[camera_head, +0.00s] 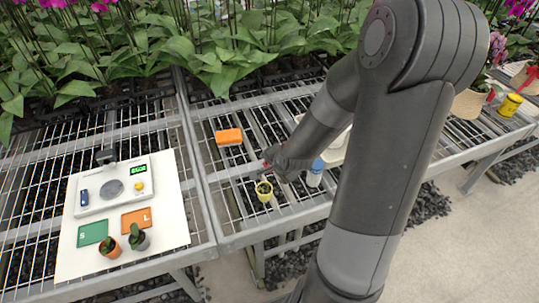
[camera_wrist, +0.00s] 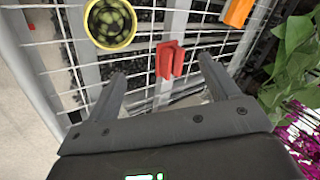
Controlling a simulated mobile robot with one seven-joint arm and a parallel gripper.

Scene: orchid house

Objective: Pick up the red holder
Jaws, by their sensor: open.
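The red holder (camera_wrist: 170,60) stands on the wire bench in the wrist view, a small upright piece with a slot between two red walls. My gripper (camera_wrist: 162,72) is open, and the holder lies ahead of the gap between its two fingers, seemingly not touched by them. In the head view my gripper (camera_head: 284,165) is low over the bench, and only a small bit of red (camera_head: 266,165) shows beside it; the arm hides much of that area.
A yellow pot (camera_wrist: 110,24) stands close to the holder; it also shows in the head view (camera_head: 264,196). An orange block (camera_head: 229,137) lies behind. A blue-capped bottle (camera_head: 315,177) is right of my gripper. A white board (camera_head: 172,207) with a scale and small pots lies left.

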